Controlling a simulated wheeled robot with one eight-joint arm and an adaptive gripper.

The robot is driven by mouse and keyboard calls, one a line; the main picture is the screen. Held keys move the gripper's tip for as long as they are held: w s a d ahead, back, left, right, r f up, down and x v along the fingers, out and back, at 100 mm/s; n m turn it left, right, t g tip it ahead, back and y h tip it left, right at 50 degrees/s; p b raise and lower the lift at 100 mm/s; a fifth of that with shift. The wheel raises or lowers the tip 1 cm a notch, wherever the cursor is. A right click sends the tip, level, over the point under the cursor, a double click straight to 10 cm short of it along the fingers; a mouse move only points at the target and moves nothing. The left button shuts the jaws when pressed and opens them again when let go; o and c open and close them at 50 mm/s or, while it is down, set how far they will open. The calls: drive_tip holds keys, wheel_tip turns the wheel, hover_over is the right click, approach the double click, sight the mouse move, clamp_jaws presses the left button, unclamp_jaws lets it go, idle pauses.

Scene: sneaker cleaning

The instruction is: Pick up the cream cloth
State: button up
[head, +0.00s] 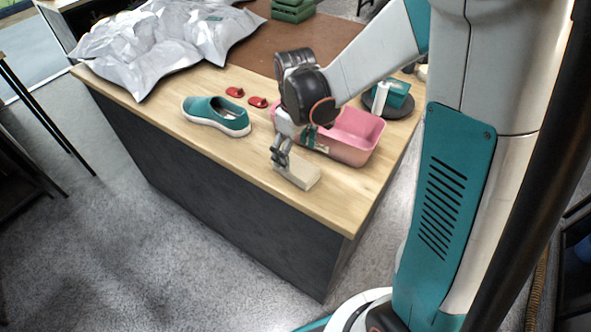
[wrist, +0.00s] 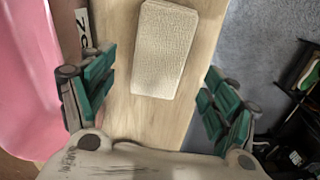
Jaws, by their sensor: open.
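The cream cloth (wrist: 163,50) is a folded, textured rectangle on the wooden table top, in the upper middle of the wrist view. In the head view the cloth (head: 298,172) lies near the table's front edge, partly hidden by my gripper. My gripper (head: 281,158) is over the left part of the cloth in the head view. In the wrist view my gripper (wrist: 160,95) is open, with its teal-padded fingers spread wide to either side of the cloth's near end. Nothing is between the fingertips except the cloth and table beyond.
A pink tub (head: 352,137) stands just behind the cloth. A teal sneaker (head: 215,115) and two red pieces (head: 246,96) lie to the left. Grey plastic bags (head: 150,45) fill the far left. A dark round stand (head: 396,106) is behind the tub. The table front edge is close.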

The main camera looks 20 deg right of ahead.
sight(296, 166)
drive_tip(key=shift+s+d+f+b, duration=0.1)
drive_tip(key=shift+f+b, duration=1.05)
drive_tip(key=shift+f, duration=1.9)
drive_tip(key=shift+r, duration=0.1)
drive_tip(key=shift+c, duration=0.2)
drive_tip(key=c, duration=1.1)
